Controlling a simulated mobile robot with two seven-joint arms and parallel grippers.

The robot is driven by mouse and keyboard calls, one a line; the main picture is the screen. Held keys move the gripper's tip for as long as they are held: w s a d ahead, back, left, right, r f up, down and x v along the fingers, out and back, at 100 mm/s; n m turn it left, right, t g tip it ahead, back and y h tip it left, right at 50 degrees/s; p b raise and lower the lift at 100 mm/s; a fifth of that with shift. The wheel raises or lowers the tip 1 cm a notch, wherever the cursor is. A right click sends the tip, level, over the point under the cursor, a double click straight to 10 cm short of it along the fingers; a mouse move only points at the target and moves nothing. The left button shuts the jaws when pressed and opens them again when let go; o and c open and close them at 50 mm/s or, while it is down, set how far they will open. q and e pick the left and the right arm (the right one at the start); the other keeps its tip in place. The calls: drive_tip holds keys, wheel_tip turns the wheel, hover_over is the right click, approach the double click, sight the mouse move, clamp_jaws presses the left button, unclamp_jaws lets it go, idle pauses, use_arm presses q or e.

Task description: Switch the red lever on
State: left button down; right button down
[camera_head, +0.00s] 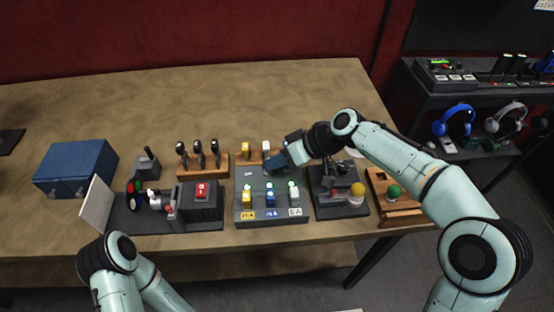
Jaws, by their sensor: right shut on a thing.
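A red switch piece (202,190) sits on top of a dark box (201,209) left of the table's middle; it is the clearest red control, but I cannot tell if it is the red lever or which way it is set. My right gripper (277,160) is at the back of the grey panel (272,217), well to the right of the red piece and apart from it. It is shut on what looks like a dark blue piece (271,164), partly hidden by the gripper.
The grey panel carries yellow, blue and white switches. A joystick unit (326,207) and a wooden box with a green button (393,192) lie to the right. A blue box (75,166) is at left. The table's back is clear.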

drive_tip(key=c, duration=1.1)
unclamp_jaws()
drive_tip(key=v, duration=1.3)
drive_tip(key=shift+d+r+p, duration=0.15)
drive_tip(key=shift+p, duration=0.2)
